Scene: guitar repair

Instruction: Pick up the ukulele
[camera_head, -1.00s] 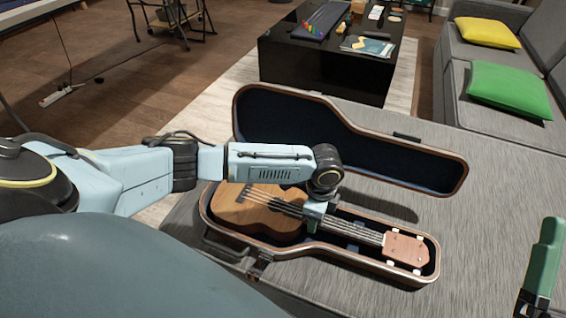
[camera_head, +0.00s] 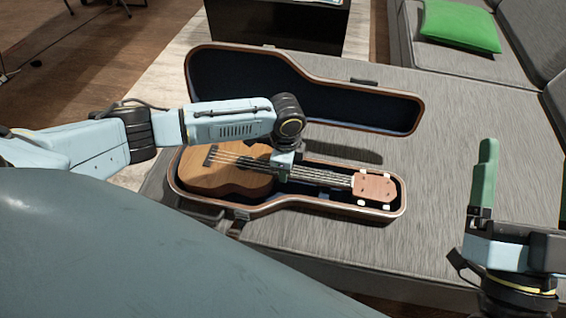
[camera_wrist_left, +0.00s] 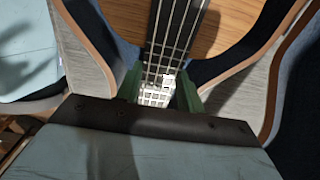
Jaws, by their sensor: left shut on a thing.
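The ukulele (camera_head: 222,177) is brown with a pale pink-brown headstock (camera_head: 373,187). It lies face up in the lower half of its open case (camera_head: 297,208). My left gripper (camera_head: 283,170) reaches down from above and is shut on the ukulele's neck, near where it meets the body. The left wrist view shows the green fingers (camera_wrist_left: 158,92) on both sides of the strings and fretboard. The arm hides part of the ukulele's body in the head view. My right gripper (camera_head: 522,195) is empty at the right, with its green fingers pointing up, spread apart.
The case lid (camera_head: 345,107) stands open behind the ukulele, with a dark lining. The case rests on a grey couch seat (camera_head: 450,130) with free room to its right. A green cushion (camera_head: 461,25) and a dark low table (camera_head: 280,25) are farther back.

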